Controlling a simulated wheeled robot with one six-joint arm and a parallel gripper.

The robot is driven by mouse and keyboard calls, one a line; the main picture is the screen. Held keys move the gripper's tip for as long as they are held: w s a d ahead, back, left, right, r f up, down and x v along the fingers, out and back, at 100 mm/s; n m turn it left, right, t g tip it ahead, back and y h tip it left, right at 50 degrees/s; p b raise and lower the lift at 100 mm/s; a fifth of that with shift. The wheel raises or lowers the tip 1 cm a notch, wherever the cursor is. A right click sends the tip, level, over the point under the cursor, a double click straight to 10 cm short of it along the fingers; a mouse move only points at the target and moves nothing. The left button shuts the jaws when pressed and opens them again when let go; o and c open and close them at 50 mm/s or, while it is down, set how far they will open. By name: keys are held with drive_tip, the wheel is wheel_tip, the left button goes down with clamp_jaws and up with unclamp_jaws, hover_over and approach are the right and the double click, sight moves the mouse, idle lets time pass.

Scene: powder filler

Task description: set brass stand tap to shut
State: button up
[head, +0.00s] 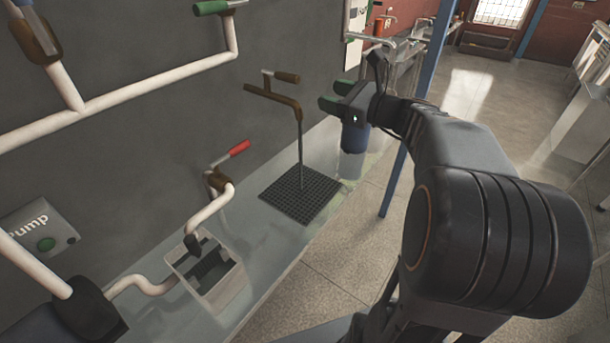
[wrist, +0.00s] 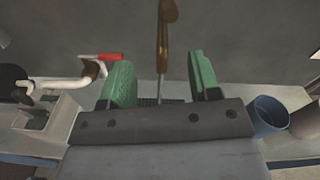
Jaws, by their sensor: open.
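The brass stand tap (head: 272,97) stands out from the dark wall in the head view, with a brown lever (head: 287,77) on top pointing right. A thin grey stream hangs from its spout down to a black grid (head: 300,192), so water appears to be running. My gripper (head: 334,95) is open and empty, to the right of the tap and apart from it. In the wrist view the tap (wrist: 163,45) appears beyond the gap between my green fingertips (wrist: 160,72).
A red-handled white pipe tap (head: 238,149) is left of the brass tap, above a clear tub (head: 212,275). A blue container (head: 355,138) sits just below my gripper. A blue post (head: 405,150) stands to the right.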

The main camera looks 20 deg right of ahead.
drive_tip(key=s+a+f+n+g+h+p, duration=0.1)
drive_tip(key=s+a+f+n+g+h, duration=0.2)
drive_tip(key=s+a+f+n+g, duration=0.5)
drive_tip(key=shift+s+a+f+n+g+h, duration=0.3)
drive_tip(key=shift+s+a+f+n, duration=1.1)
drive_tip(key=shift+n, duration=1.3)
drive_tip(key=shift+w, duration=0.1)
